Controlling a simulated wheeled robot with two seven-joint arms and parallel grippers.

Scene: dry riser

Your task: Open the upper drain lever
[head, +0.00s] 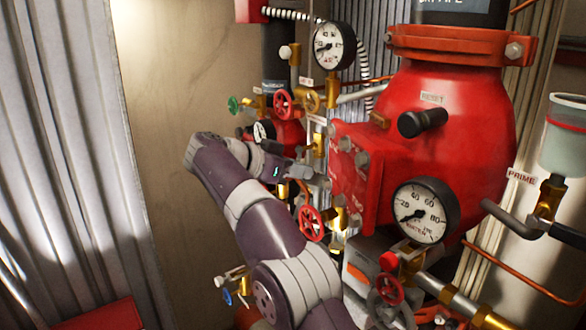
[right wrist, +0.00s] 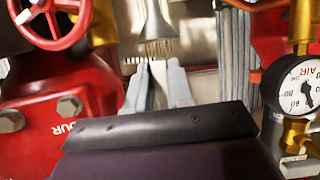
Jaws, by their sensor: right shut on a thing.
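My right gripper (head: 300,172) reaches in among the pipes left of the big red valve body. In the right wrist view its two pale grey fingers (right wrist: 160,88) point away from me and are shut on a thin piece between them. I take this piece for the upper drain lever; it is mostly hidden by the fingers, and its angle cannot be told. My left gripper is not in view.
The red valve body (head: 455,130) stands close right of my arm, with a water gauge (head: 424,212) in front. Red handwheels (head: 311,223) and another gauge (head: 334,47) are near. An air gauge (right wrist: 300,85) is right of the gripper. Corrugated metal (head: 70,130) lines the left.

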